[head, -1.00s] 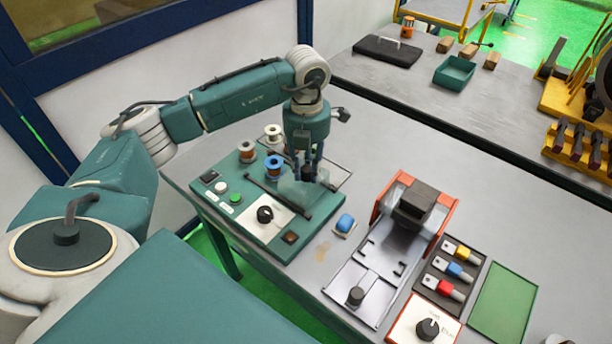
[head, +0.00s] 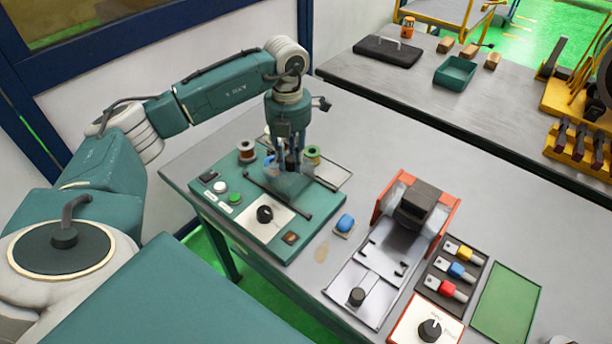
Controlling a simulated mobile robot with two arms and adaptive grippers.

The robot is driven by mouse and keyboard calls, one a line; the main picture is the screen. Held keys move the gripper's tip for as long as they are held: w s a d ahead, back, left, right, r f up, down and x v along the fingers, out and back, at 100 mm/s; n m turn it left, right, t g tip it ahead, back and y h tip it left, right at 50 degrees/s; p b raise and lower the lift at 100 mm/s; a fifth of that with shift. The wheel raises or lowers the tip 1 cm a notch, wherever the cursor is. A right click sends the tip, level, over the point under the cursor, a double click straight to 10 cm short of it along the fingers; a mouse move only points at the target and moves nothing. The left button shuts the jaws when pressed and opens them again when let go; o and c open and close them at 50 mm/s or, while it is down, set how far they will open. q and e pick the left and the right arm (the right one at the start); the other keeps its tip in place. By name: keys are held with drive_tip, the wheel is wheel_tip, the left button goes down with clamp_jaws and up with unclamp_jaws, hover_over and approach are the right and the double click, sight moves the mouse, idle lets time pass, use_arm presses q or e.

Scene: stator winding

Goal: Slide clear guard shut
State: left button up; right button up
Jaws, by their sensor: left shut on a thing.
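The clear guard (head: 286,184) is a small see-through panel on the teal winding station (head: 215,170), between two dark rails. My left gripper (head: 292,168) points straight down and is shut on the upper part of the guard. The fingers partly hide the guard, and its exact edges are hard to make out. The near dark rail (head: 270,193) runs along the front side of the guard. My right gripper is not in view.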

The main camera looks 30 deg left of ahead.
use_arm(q)
drive_tip(key=shift+w+a+b, duration=0.15)
drive_tip(key=shift+a+b, duration=0.25)
drive_tip(key=shift+a, duration=2.15)
drive_tip(key=o, duration=0.8)
drive_tip(key=shift+r+p, duration=2.3)
drive_tip(key=shift+r, duration=0.75)
drive_tip(key=shift+f, duration=0.1)
